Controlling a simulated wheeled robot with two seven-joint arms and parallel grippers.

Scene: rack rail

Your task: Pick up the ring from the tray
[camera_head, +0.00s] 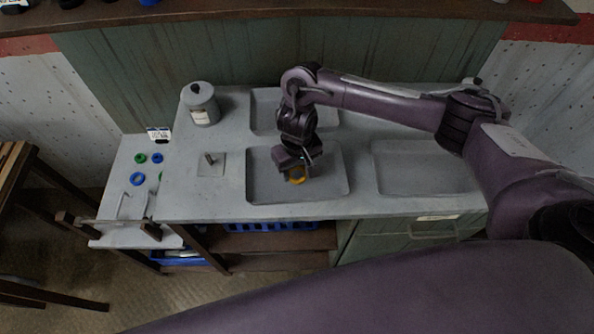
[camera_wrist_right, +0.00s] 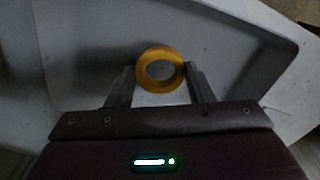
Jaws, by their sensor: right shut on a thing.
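A yellow ring (camera_head: 295,180) is in the middle grey tray (camera_head: 262,192) on the counter. In the right wrist view the ring (camera_wrist_right: 160,51) sits between the two fingertips, with a finger against each side. My right gripper (camera_head: 296,177) points down into the tray and is shut on the ring, partly covering it in the head view. I cannot tell whether the ring still touches the tray floor. My left gripper is not in view.
A second tray (camera_head: 262,120) lies behind and a third tray (camera_head: 395,182) to the right. A grey canister (camera_head: 200,104) and a small plate with a peg (camera_head: 209,162) stand at left. Blue and green rings (camera_head: 138,179) lie on the lower white shelf.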

